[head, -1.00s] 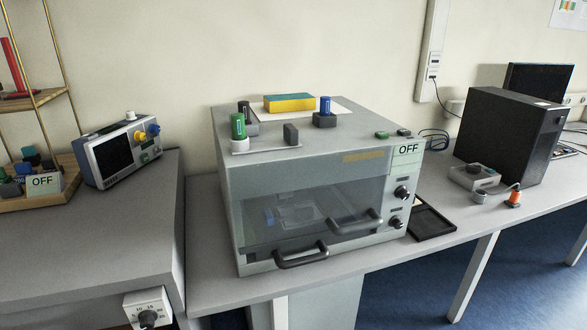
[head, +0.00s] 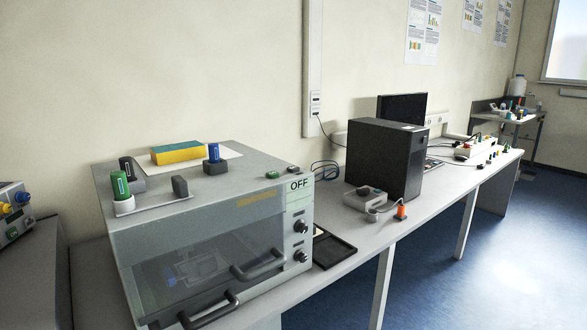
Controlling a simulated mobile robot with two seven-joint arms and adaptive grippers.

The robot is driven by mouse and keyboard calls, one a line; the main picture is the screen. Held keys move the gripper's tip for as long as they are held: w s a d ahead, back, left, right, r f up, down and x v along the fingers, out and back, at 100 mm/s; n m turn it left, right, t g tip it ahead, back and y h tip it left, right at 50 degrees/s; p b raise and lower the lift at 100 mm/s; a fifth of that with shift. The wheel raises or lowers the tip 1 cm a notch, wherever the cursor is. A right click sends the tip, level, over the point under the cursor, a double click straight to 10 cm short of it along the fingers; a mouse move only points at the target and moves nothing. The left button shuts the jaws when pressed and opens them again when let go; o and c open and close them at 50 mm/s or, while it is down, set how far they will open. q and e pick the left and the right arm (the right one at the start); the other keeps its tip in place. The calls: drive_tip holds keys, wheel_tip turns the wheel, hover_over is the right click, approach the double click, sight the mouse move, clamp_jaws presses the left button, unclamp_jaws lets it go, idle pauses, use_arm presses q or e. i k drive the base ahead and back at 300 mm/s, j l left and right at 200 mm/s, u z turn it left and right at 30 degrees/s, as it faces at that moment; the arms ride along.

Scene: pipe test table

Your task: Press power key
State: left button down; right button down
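A grey box-shaped machine (head: 215,225) with a clear front window stands on the bench at the left. A pale sign reading OFF (head: 299,185) is at the upper right of its front. A small green key (head: 273,174) and a small dark key (head: 292,169) sit on its top near the right rear edge. Two black knobs, an upper one (head: 301,226) and a lower one (head: 300,256), are below the sign. No label shows which control is the power key. Neither of my grippers is in view.
The machine top holds a yellow-and-teal sponge (head: 177,153) and several markers. Dark handles (head: 258,265) stick out in front. A black tray (head: 332,249), a black computer case (head: 386,158) and a grey device (head: 365,198) stand to the right. Blue floor is open at the right.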

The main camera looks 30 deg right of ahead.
sight(292, 169)
drive_tip(key=i+l+z, duration=0.25)
drive_tip(key=i+l, duration=0.2)
drive_tip(key=i+l+z, duration=0.25)
drive_tip(key=i, duration=0.35)
drive_tip(key=l, duration=0.1)
